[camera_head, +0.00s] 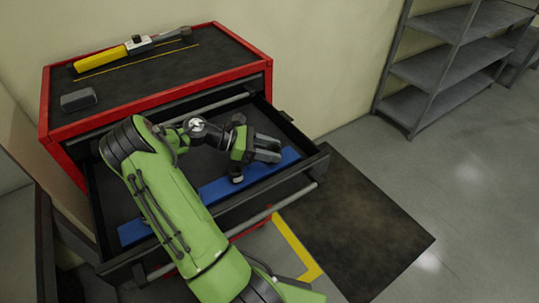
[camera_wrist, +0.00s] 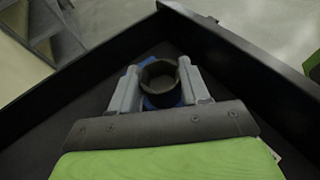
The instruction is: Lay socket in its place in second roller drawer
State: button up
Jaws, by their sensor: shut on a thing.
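The socket (camera_wrist: 160,72) is a dark, hollow ring between the two grey fingers of my gripper (camera_wrist: 157,78) in the wrist view. My gripper is shut on it, and its open end faces the camera. In the head view my gripper (camera_head: 268,150) is inside the open drawer, over the right part of a blue strip (camera_head: 215,191). Blue also shows around and below the socket in the wrist view. The open roller drawer (camera_head: 312,167) is black and lies below a closed one. I cannot tell whether the socket touches the strip.
The drawer's black walls rise close around my gripper. Grey shelves (camera_head: 440,70) stand at the back right. A dark mat (camera_head: 350,225) lies on the floor.

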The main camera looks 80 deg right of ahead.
jog(key=shift+f, duration=0.5)
jog(key=shift+r, duration=0.1)
jog(key=o, duration=1.3)
jog(key=shift+c, duration=0.2)
